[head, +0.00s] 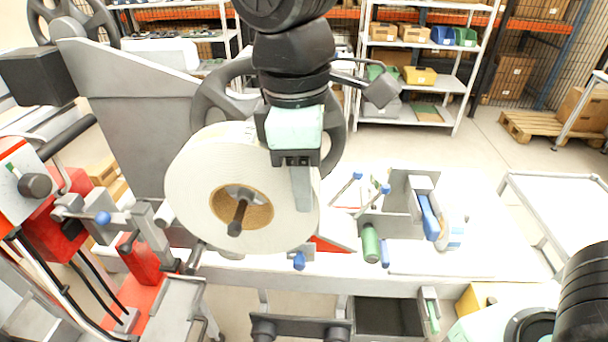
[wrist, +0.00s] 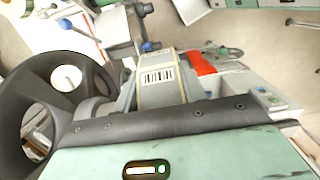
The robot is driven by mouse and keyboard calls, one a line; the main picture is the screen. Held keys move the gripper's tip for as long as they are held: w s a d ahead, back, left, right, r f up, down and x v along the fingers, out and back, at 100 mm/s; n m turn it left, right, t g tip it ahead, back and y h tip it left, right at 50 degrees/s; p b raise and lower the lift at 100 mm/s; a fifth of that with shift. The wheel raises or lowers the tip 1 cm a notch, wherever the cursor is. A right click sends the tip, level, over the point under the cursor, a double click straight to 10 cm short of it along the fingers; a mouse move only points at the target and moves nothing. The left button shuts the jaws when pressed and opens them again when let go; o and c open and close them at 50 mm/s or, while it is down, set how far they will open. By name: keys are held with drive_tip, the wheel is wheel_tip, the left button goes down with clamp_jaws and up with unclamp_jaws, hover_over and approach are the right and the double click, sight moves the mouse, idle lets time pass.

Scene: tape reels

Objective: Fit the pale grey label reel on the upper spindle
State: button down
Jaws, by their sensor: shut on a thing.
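The pale grey label reel (head: 187,197) is a large wide roll with a brown core, upright, facing the head camera. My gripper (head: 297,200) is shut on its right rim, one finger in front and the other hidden. The upper spindle (head: 238,216) shows its dark tip inside the core opening, so the reel appears to be around it. How far it is pushed back cannot be told. A dark spoked flange (head: 337,125) stands behind the reel. In the wrist view, a strip with a barcode (wrist: 158,82), seemingly the reel's rim, lies between my fingers; the flange (wrist: 42,95) is at left.
A grey machine panel (head: 135,130) stands left of the reel. A red unit (head: 62,215) with rollers and cables is at lower left. Blue-handled clamps and a green roller (head: 371,243) are right of the reel. A pale bench top (head: 480,255) has free room at right.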

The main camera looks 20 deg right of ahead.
drive_tip(key=shift+w+r, duration=0.1)
drive_tip(key=shift+w, duration=0.1)
drive_tip(key=shift+w+d+p, duration=0.25)
drive_tip(key=shift+w, duration=0.5)
drive_tip(key=shift+w+d+p, duration=0.2)
drive_tip(key=shift+w+d, duration=0.1)
drive_tip(key=shift+w, duration=0.4)
drive_tip(key=shift+w+d+p, duration=0.25)
drive_tip(key=shift+w, duration=0.5)
drive_tip(key=shift+w, duration=0.1)
drive_tip(key=shift+w+d+p, duration=0.35)
drive_tip(key=shift+w, duration=0.5)
drive_tip(key=shift+w+d+p, duration=0.35)
drive_tip(key=shift+w, duration=0.5)
drive_tip(key=shift+w, duration=0.2)
drive_tip(key=shift+w+d+p, duration=0.15)
drive_tip(key=shift+w+p, duration=0.1)
drive_tip(key=shift+p, duration=0.05)
drive_tip(key=c, duration=0.7)
unclamp_jaws()
drive_tip(key=shift+c, duration=0.2)
